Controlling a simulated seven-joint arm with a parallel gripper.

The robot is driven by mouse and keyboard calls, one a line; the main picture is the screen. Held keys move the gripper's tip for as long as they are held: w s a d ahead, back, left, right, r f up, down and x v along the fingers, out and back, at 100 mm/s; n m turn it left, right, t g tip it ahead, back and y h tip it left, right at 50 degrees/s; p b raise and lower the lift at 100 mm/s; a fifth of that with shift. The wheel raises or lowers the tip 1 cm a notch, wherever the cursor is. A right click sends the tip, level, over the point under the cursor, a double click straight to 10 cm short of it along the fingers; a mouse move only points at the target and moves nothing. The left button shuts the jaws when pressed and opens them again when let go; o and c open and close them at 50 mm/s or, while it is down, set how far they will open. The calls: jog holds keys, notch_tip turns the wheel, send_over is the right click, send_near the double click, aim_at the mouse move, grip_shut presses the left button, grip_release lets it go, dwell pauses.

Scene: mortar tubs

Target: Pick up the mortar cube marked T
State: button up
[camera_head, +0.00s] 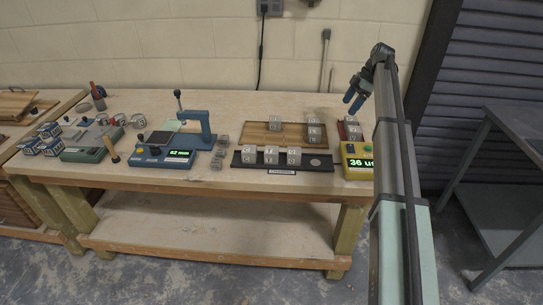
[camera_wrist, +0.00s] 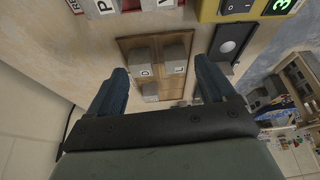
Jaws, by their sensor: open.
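Several grey mortar cubes with white letter labels stand on the bench. Three (camera_head: 271,154) stand in a row on the dark rail. Others (camera_head: 314,133) stand on the wooden board (camera_head: 257,133), and some (camera_head: 351,122) in a red tray at the right. The letters are too small to read in the head view, so I cannot tell which is T. In the wrist view a cube labelled D (camera_wrist: 144,58) and two others are on the board, and one labelled P (camera_wrist: 100,8) is at the top. My gripper (camera_head: 353,99) is open and empty, above the bench's right end; its fingers also show in the wrist view (camera_wrist: 163,80).
A yellow box with a green display (camera_head: 357,161) stands at the front right. A blue device with an upright frame (camera_head: 180,140) stands mid-bench, with small cubes beside it. Blue-and-white boxes (camera_head: 42,139) are at the left. The wall is close behind.

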jog(key=s+a+n, duration=0.1)
jog(key=s+a, duration=0.1)
jog(key=a, duration=0.7)
jog(key=r+m, duration=0.2)
jog(key=m, duration=0.2)
send_over(272, 150)
jog(key=w+d, duration=0.3)
jog(key=d, duration=0.2)
jog(key=s+a+f+m, duration=0.1)
jog(key=f+m, duration=0.2)
jog(key=m, duration=0.8)
jog(key=s+a+f+m, duration=0.1)
jog(key=f+m, duration=0.1)
jog(key=m, duration=0.9)
jog(key=s+a+f+m, duration=0.1)
jog(key=f+m, duration=0.2)
jog(key=m, duration=0.9)
jog(key=shift+s+f, duration=0.2)
jog(key=shift+f, duration=0.15)
jog(key=shift+w+x, duration=0.15)
jog(key=shift+x, duration=1.3)
jog(key=shift+w+x, duration=0.15)
jog(key=shift+x, duration=1.25)
jog(key=c, duration=1.2)
